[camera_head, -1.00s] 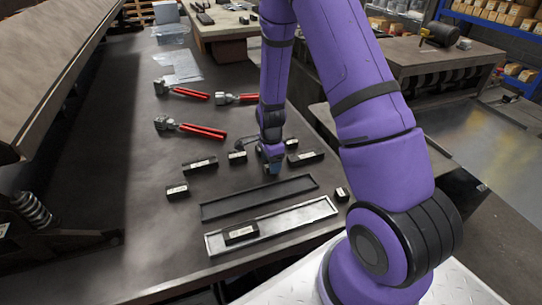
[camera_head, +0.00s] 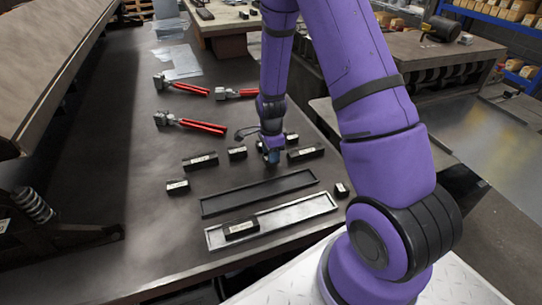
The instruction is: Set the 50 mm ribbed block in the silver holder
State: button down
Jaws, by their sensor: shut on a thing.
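The silver holder (camera_head: 318,211) is a long shallow tray at the front of the dark bench. One black labelled block (camera_head: 241,229) lies at its left end; the rest of its channel looks empty. My gripper (camera_head: 271,158) points down behind the dark holder, among the loose blocks. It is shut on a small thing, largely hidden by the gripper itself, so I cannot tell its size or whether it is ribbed. Loose black blocks lie left of it (camera_head: 237,153) and right of it (camera_head: 305,154). Their labels are too small to read.
A dark, empty-looking holder (camera_head: 258,192) lies just behind the silver one. More blocks lie at the left (camera_head: 178,187), (camera_head: 200,162), behind the gripper (camera_head: 292,139) and at the right (camera_head: 342,190). Red-handled tools (camera_head: 195,125) lie farther back.

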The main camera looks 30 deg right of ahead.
jog(key=shift+r, duration=3.75)
